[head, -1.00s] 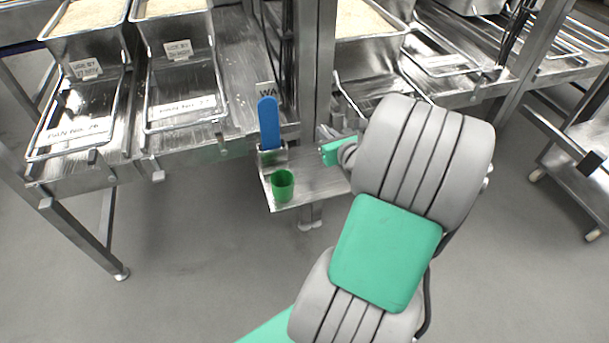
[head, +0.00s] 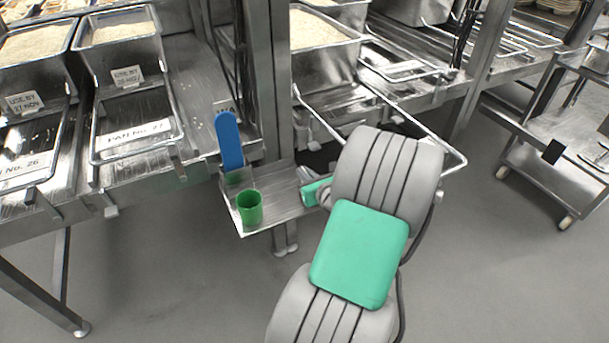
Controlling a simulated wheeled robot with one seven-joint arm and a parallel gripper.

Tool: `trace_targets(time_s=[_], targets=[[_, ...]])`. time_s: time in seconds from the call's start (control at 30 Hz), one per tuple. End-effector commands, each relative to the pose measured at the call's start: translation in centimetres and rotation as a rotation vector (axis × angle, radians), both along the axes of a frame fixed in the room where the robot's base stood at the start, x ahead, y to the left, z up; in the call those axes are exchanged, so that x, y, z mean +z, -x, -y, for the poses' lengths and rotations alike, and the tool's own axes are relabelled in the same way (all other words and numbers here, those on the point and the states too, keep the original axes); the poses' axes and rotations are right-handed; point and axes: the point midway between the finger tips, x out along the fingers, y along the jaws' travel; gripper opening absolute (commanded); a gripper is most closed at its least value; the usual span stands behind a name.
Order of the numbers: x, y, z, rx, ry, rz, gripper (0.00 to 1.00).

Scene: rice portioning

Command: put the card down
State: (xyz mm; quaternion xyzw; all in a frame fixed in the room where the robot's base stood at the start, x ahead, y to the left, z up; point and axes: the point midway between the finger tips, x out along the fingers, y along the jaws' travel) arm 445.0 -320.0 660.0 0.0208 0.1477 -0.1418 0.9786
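I see no loose card, and none in my gripper's grasp. My gripper is hidden behind my grey and green arm, which reaches up through the middle of the head view. Small white cards reading "USE BY" stand at the two left pans: one on the far left (head: 24,103) and one beside it (head: 127,76). Larger labels lie in the wire frames below them, "PAN No. 27" (head: 140,133) and one ending "No. 26" (head: 25,172).
A small metal shelf (head: 275,211) holds a green cup (head: 250,210) and an upright blue paddle-shaped thing (head: 229,142). A metal post (head: 281,70) stands behind it. A wire frame (head: 437,135) juts out right of my arm. A wheeled cart (head: 545,185) stands right, with open floor between.

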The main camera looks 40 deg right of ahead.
Motion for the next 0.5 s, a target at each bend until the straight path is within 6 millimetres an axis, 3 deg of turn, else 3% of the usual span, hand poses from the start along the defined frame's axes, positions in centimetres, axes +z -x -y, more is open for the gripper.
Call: trace_targets(time_s=[0.07, 0.37, 0.5], targets=[[-0.31, -0.01, -0.05, 0.001, -0.001, -0.001, 0.0], [-0.29, -0.04, -0.08, 0.002, -0.002, -0.001, 0.26], [-0.29, -0.04, -0.08, 0.002, -0.001, -0.001, 0.26]])
